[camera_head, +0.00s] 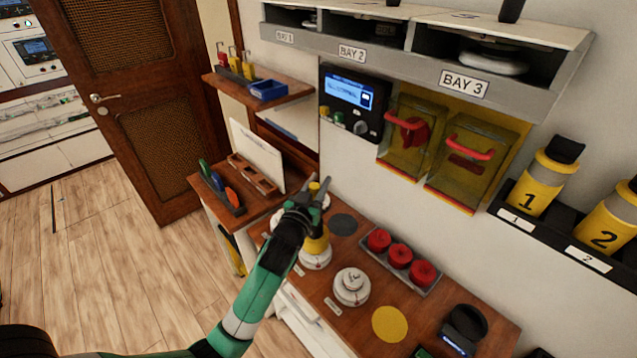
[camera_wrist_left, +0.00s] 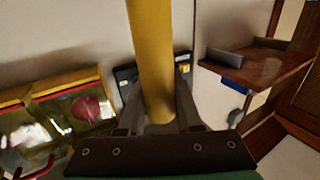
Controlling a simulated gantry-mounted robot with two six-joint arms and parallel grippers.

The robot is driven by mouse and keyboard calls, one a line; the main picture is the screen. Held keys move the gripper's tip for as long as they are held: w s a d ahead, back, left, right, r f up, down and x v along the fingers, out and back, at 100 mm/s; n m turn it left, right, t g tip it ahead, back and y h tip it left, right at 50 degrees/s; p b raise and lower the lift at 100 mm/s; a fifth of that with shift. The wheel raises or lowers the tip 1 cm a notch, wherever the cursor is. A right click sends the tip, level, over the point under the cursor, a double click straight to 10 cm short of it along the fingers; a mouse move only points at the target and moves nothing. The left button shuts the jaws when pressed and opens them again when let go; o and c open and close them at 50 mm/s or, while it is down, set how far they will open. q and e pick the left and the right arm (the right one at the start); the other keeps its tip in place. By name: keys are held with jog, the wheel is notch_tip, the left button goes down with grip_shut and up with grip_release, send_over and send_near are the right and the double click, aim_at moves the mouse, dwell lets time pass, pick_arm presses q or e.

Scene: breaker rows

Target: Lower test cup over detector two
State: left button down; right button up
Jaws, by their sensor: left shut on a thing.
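The yellow test cup (camera_head: 318,242) stands roughly upright at the wooden counter, its upper part hidden behind my left gripper (camera_head: 314,200). The gripper is shut on its yellow shaft, which rises between the two fingers in the left wrist view (camera_wrist_left: 152,60). A round white detector base (camera_head: 316,261) shows directly under the cup; I cannot tell whether cup and base touch. A second white round detector (camera_head: 351,287) sits uncovered to its right. Their number labels are too small to read. My right gripper is not in view.
A tray of red round pieces (camera_head: 400,257) lies behind the uncovered detector. A yellow disc (camera_head: 390,324) and a dark disc (camera_head: 343,224) mark the counter (camera_head: 335,276). A control panel (camera_head: 349,102) and yellow covered boxes (camera_head: 471,160) are on the wall.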

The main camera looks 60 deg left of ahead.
pick_arm(q)
jog(key=shift+f+b, duration=1.15)
jog(key=shift+f, duration=0.15)
jog(key=c, duration=0.5)
grip_release()
jog(key=shift+d, duration=0.1)
jog(key=b+v, duration=0.1)
jog(key=v, duration=1)
jog(key=shift+s+d, duration=0.1)
jog(key=shift+s, duration=0.15)
